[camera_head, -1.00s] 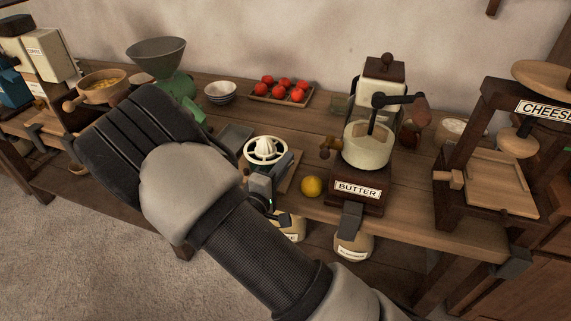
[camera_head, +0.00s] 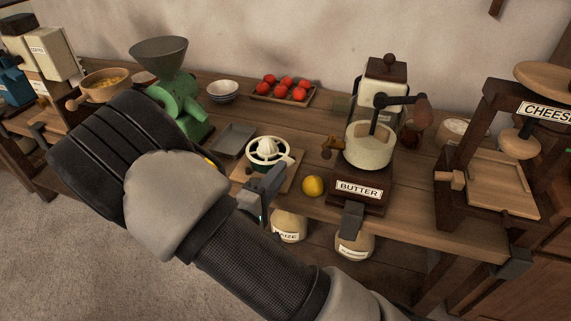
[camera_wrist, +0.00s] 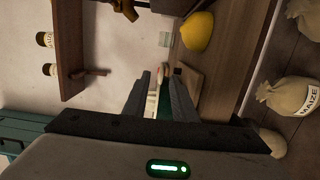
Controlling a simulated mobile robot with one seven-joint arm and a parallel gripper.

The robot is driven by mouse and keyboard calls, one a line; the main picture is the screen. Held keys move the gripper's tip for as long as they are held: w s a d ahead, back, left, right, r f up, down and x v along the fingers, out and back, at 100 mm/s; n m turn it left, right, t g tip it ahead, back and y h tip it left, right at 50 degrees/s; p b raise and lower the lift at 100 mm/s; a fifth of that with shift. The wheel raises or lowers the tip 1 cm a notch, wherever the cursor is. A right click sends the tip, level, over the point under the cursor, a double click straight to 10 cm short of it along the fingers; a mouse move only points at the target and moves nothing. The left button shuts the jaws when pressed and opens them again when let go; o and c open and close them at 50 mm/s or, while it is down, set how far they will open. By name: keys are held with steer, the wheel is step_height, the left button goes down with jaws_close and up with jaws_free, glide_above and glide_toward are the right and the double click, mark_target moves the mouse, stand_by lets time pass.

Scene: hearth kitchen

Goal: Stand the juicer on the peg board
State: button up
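The juicer (camera_head: 268,151), with a white ribbed cone and rim over a dark green body, stands upright on a light wooden board (camera_head: 246,176) on the workbench. I cannot make out the board's pegs. My gripper (camera_head: 280,173) is at the juicer's front right side, low and pointing at it. In the wrist view, the two fingers of my gripper (camera_wrist: 158,90) are apart. The green and white juicer (camera_wrist: 163,103) shows in the gap between them. Whether a finger touches it is hidden.
A lemon (camera_head: 313,186) lies just right of the board. The butter churn (camera_head: 360,189) stands further right. A grey tray (camera_head: 233,140) and a green grinder (camera_head: 180,100) are behind left. A tomato tray (camera_head: 284,96) lies at the back. Sacks (camera_head: 289,226) sit on the shelf below.

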steer(key=v, duration=0.6)
steer(key=s+d+r+m+g, duration=0.45)
steer(key=d+g, duration=0.25)
steer(key=d, duration=0.2)
steer(key=s+d+r+m+g, duration=0.45)
steer(key=s+d+g, duration=0.2)
steer(key=d, duration=0.25)
steer(key=s+a+r+m+t+y, duration=0.1)
steer(key=s+r+y, duration=0.1)
steer(key=r+y, duration=0.2)
steer(key=s+a+r+m+t+y, duration=0.1)
steer(key=s+r+m+t+y, duration=0.1)
steer(key=r+y, duration=0.3)
step_height(320, 180, up, 2)
steer(key=shift+s+a, duration=0.4)
steer(key=shift+s, duration=0.4)
